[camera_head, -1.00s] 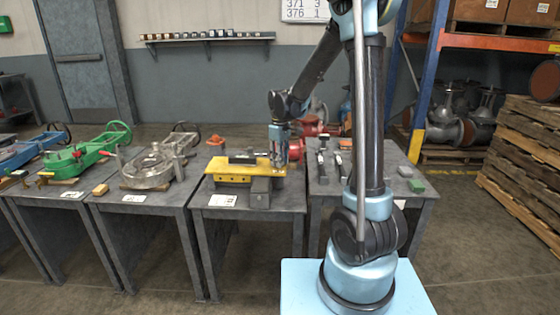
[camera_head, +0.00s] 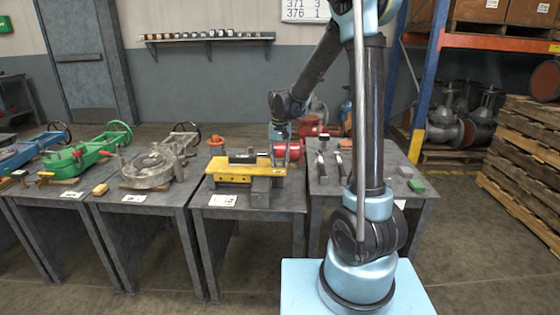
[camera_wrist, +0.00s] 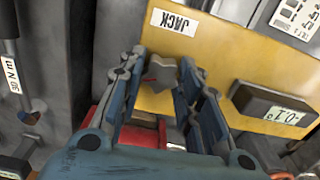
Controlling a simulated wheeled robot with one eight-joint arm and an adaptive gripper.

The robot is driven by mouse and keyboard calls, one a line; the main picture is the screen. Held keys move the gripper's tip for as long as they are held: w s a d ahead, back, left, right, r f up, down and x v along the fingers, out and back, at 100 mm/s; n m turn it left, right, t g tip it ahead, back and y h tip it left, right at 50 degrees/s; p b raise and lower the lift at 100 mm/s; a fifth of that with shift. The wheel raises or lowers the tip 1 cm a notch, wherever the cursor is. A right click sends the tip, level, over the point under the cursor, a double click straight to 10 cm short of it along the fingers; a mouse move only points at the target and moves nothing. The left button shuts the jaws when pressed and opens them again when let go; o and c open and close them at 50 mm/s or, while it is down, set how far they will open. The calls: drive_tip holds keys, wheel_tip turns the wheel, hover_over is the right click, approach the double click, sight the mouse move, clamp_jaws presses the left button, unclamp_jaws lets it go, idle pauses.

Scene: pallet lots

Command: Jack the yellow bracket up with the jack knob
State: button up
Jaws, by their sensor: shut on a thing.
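The yellow bracket (camera_head: 230,172) lies on the middle table, with dark blocks on and under it. In the wrist view the bracket (camera_wrist: 225,60) fills the upper right and bears a white JACK label (camera_wrist: 173,22). The grey lobed jack knob (camera_wrist: 160,72) is beside that label, between the fingers of my gripper (camera_wrist: 163,62). The gripper is shut on the knob, and its fingers hide the knob's sides. In the head view my gripper (camera_head: 281,140) is at the bracket's right end; the knob cannot be made out there.
A dark box with a small digit display (camera_wrist: 276,107) sits on the bracket. A red part (camera_wrist: 140,135) is just below the fingers in the wrist view. Tools (camera_head: 322,160) lie on the right table. A green frame (camera_head: 85,150) and a grey round fixture (camera_head: 150,170) stand left.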

drive_tip(key=m, duration=0.6)
drive_tip(key=shift+m, duration=0.3)
drive_tip(key=m, duration=1.2)
drive_tip(key=shift+m, duration=0.3)
drive_tip(key=m, duration=0.7)
drive_tip(key=shift+w, duration=0.1)
drive_tip(key=o, duration=1)
drive_tip(key=shift+o, duration=0.2)
